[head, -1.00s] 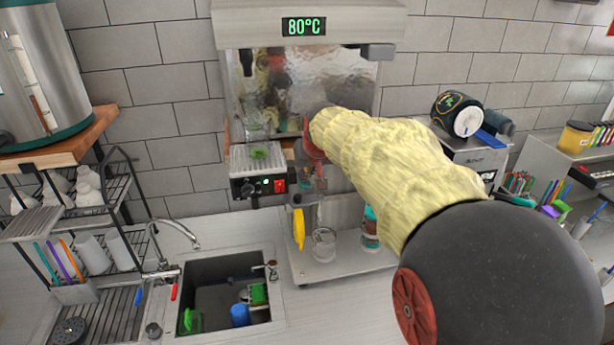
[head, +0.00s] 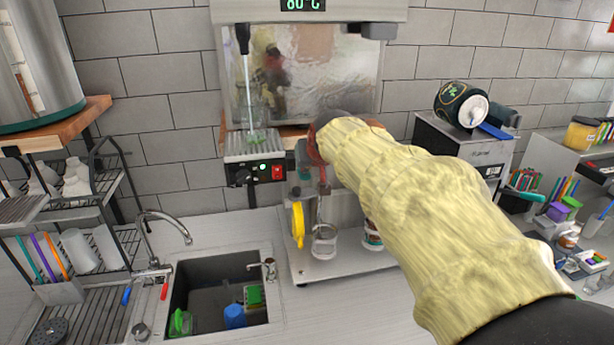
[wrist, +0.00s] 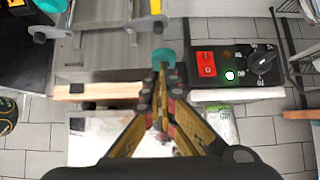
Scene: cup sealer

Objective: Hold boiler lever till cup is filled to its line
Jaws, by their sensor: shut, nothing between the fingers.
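The boiler (head: 300,85) is a steel panel under a green temperature display at the back. A thin stream of water falls from its black tap (head: 243,38) at the upper left. Under it a clear cup (head: 258,116) with green at its bottom stands on the slotted drip tray (head: 250,147). The fill level and the line are too small to tell. My gripper (wrist: 161,72) is shut and empty in the wrist view, its tips close to a teal piece (wrist: 164,56). In the head view my sleeved arm mostly hides it, right of the tray. I cannot clearly make out the lever.
A control box has a red switch (head: 278,172), also in the wrist view (wrist: 205,64), beside a black knob (wrist: 262,60). The sealer with a yellow handle (head: 298,224) stands below. A sink (head: 215,290) is at the front left; a dish rack (head: 90,225) is further left.

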